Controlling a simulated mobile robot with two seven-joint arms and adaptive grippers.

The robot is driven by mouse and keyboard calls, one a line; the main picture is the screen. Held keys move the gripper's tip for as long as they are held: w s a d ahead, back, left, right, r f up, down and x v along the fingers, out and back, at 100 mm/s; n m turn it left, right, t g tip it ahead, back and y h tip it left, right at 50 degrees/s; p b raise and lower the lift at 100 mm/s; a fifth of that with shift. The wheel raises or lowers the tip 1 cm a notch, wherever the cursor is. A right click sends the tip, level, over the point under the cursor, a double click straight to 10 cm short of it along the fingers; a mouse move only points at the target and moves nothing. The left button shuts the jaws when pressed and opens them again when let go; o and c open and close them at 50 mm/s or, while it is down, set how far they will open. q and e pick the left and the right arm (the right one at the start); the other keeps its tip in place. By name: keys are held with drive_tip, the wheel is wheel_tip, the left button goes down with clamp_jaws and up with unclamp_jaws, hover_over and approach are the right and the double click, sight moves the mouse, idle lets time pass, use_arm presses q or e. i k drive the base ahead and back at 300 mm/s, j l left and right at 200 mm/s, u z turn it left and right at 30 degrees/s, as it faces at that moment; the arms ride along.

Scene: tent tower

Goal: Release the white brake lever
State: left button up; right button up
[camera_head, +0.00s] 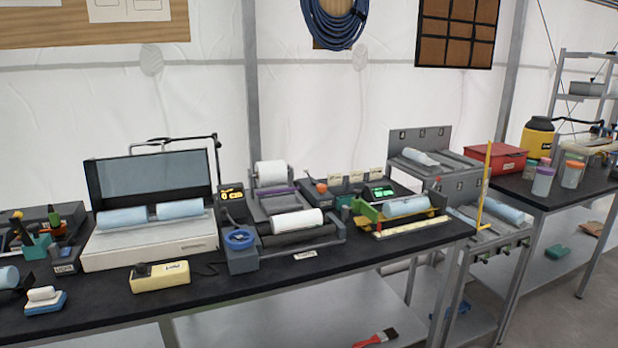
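I cannot make out a white brake lever for certain; at this distance it is too small or hidden. A green and yellow holder (371,213) with a blue roll (405,212) is further right. Neither of my grippers is in view.
A white open-lidded case (150,247) with two blue rolls stands on the left of the bench (330,270). A yellow box (160,277) lies by the front edge. A yellow upright bar (484,188) stands at the right end. The bench's front strip is mostly clear.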

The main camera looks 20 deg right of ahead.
sight(306, 170)
drive_tip(key=l, duration=0.45)
drive_tip(key=l+z, duration=0.15)
drive_tip(key=l, duration=0.3)
drive_tip(key=i+l, duration=0.15)
drive_tip(key=l, duration=0.3)
drive_tip(key=l+z, duration=0.15)
drive_tip(key=l, duration=0.35)
drive_tip(key=i+l, duration=0.1)
drive_tip(key=l, duration=0.3)
drive_tip(key=i+l+z, duration=0.15)
drive_tip(key=l, duration=0.75)
drive_tip(key=i+z, duration=0.05)
